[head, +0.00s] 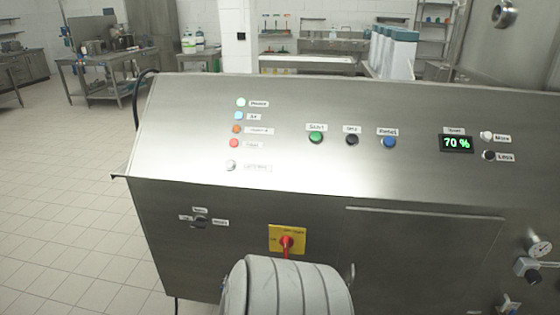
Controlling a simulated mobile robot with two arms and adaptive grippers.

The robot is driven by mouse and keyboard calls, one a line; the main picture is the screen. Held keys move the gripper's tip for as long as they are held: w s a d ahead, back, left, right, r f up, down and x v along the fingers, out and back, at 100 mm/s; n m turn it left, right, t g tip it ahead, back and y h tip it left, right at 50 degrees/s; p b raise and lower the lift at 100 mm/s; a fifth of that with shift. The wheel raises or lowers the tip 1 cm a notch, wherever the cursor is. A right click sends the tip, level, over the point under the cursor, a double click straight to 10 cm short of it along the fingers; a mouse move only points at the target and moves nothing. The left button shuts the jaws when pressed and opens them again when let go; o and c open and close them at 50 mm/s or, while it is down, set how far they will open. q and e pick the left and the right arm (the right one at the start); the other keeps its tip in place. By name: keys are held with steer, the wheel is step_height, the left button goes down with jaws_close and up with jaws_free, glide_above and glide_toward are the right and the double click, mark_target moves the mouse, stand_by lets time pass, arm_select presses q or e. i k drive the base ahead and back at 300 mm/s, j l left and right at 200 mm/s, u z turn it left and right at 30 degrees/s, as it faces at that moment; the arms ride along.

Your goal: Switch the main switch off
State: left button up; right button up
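The main switch is a red rotary handle (287,242) on a yellow plate (273,236) on the front of the steel machine. Its red lever shows pointing down from the hub. Small labels stand on the plate, too small to read surely. One of my grey arm links comes up from the bottom edge just below the switch and hides the bottom of the plate and perhaps the lever's end. I cannot tell which arm it is. No gripper fingers show, so neither gripper is in view.
The machine's sloped panel (190,110) carries coloured lamps, a green button (316,138), a black one (352,139), a blue one (390,142) and a display (456,143) reading 70 %. A black selector (201,222) sits left of the switch. A gauge (540,248) is at right. Open tiled floor lies left.

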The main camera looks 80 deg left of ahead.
mark_target(286, 242)
steer(key=u, duration=2.85)
